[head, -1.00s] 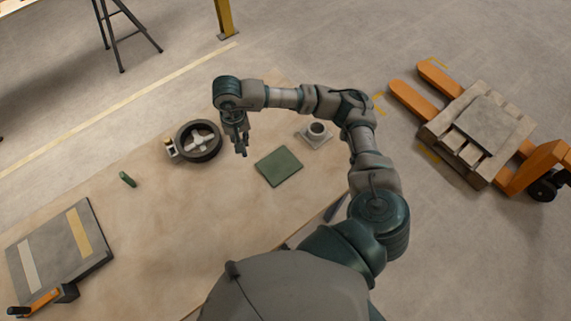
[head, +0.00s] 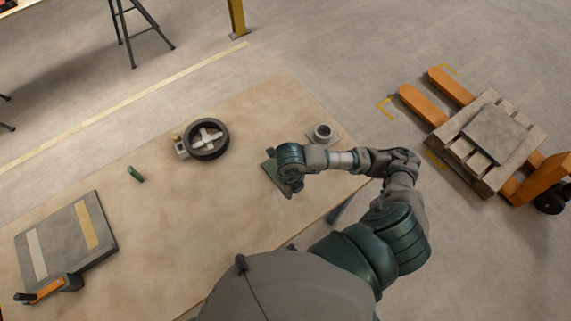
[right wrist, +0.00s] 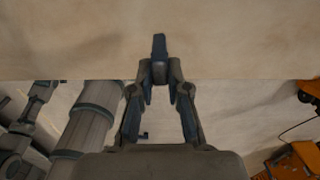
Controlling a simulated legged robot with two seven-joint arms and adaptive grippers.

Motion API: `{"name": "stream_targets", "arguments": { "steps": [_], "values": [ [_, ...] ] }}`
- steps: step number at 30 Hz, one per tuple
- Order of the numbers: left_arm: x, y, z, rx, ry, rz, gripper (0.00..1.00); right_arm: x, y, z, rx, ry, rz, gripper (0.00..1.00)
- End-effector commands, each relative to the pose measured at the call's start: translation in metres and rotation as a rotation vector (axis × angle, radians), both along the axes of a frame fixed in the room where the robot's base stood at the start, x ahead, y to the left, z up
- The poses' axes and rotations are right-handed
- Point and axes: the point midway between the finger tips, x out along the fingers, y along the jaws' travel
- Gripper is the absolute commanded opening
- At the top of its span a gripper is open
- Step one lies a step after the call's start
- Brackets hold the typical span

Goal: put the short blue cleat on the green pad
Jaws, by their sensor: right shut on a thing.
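My right gripper (head: 291,188) is over the near right part of the green pad (head: 270,166) in the head view, with the wrist covering much of the pad. In the right wrist view the same gripper (right wrist: 159,72) has its fingertips closed on a small dark blue piece, the short blue cleat (right wrist: 158,44), which sticks out past the tips. Bare tan surface shows beyond the cleat, and I cannot tell its height above it. The cleat is not clear in the head view. My left gripper is not in view.
A dark ring with a light cross (head: 207,139) and a small green piece (head: 135,174) lie on the tan bed (head: 200,220). A grey cup-like fitting (head: 322,133) stands close behind my wrist. A grey striped plate (head: 66,240) is at the left. The bed's middle is clear.

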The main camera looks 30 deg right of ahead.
Motion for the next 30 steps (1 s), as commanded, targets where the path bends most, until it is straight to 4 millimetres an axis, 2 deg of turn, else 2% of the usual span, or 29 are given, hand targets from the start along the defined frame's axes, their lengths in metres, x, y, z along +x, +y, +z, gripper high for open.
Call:
{"name": "stream_targets", "arguments": {
  "steps": [2,5,12,18,25,30],
  "values": [
    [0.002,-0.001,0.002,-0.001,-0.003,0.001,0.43,0.004,-0.004,0.000,-0.002,0.000,-0.033,0.00],
    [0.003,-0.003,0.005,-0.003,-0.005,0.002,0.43,0.021,-0.017,-0.001,-0.004,-0.001,-0.045,0.00],
    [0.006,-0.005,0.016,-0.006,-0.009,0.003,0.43,0.078,-0.056,-0.007,-0.003,0.000,-0.044,0.00],
    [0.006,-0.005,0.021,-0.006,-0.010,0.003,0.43,0.116,-0.083,-0.012,0.000,-0.002,-0.039,0.00],
    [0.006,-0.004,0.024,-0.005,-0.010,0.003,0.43,0.127,-0.093,-0.019,0.000,0.001,-0.035,0.00],
    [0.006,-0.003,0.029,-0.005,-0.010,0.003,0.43,0.127,-0.092,-0.043,0.001,0.002,-0.036,0.00]
  ]
}}
